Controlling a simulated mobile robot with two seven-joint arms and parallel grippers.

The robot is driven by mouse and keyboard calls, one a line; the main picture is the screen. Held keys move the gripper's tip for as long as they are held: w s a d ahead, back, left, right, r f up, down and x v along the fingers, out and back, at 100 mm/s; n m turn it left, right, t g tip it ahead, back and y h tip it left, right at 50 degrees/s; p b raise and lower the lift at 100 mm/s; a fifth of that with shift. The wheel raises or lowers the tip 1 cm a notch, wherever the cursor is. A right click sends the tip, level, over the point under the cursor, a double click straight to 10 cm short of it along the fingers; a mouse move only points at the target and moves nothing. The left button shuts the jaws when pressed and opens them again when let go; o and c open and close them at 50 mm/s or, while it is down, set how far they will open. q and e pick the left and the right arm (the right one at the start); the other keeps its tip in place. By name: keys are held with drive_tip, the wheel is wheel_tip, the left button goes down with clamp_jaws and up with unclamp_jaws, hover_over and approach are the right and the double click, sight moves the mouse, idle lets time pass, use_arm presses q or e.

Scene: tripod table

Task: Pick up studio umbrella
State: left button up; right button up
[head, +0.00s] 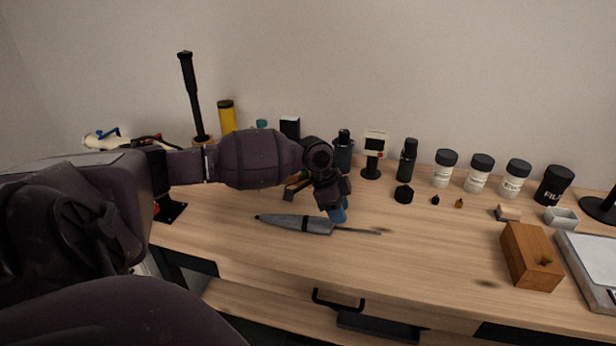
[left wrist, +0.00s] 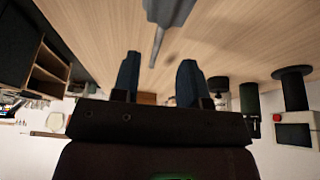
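The studio umbrella (head: 295,223) lies folded on the wooden table, a grey closed canopy with a dark band and a thin shaft pointing right. My left gripper (head: 338,213) is just above it, near where the canopy meets the shaft. In the left wrist view, part of the grey umbrella (left wrist: 170,10) shows at the top, beyond the fingertips. The left gripper's two blue fingers (left wrist: 158,75) stand apart with nothing between them. The umbrella is apart from the fingers in that view. My right gripper is in neither view.
The table (head: 420,250) is clear to the right of the umbrella. A wooden box (head: 530,257) and a grey flat device (head: 590,258) lie at right. Dark bottles (head: 408,160), white jars (head: 478,175) and a small stand (head: 373,155) line the back. A drawer handle (head: 338,301) is in front.

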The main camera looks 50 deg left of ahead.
use_arm(q)
drive_tip(key=shift+b+x, duration=0.55)
drive_tip(key=shift+x, duration=2.4)
drive_tip(key=shift+s+r, duration=0.1)
drive_tip(key=shift+s, duration=0.05)
clamp_jaws()
